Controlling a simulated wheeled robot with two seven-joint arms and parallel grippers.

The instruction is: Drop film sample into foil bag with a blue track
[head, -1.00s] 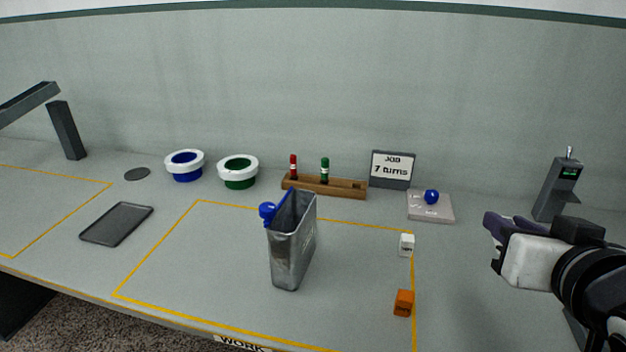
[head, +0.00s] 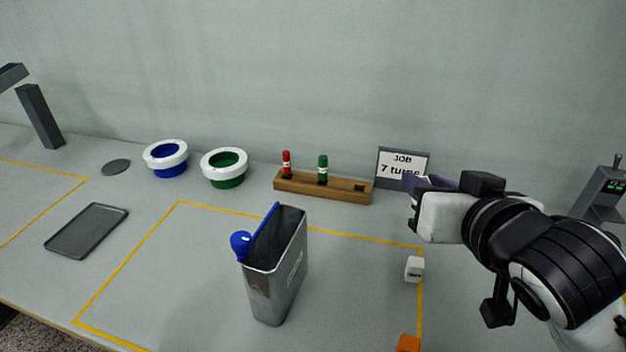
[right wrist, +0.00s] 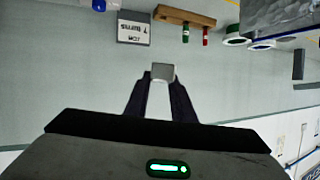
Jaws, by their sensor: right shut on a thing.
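The foil bag (head: 272,290) stands upright and open at the top inside the yellow outline. A blue track (head: 265,232) with a round blue knob (head: 241,244) runs along its left rim. Part of the bag shows at the top right of the right wrist view (right wrist: 280,12). My right gripper (head: 414,190) is raised to the right of the bag and apart from it. In the right wrist view it is shut on a small grey square, the film sample (right wrist: 163,72), at its fingertips. My left gripper is not in view.
A wooden rack (head: 320,187) with red and green markers, a job sign (head: 390,160) and blue and green rings stand behind. A dark tray (head: 88,230) lies at left. A white block (head: 414,269) and an orange block (head: 408,344) sit to the bag's right.

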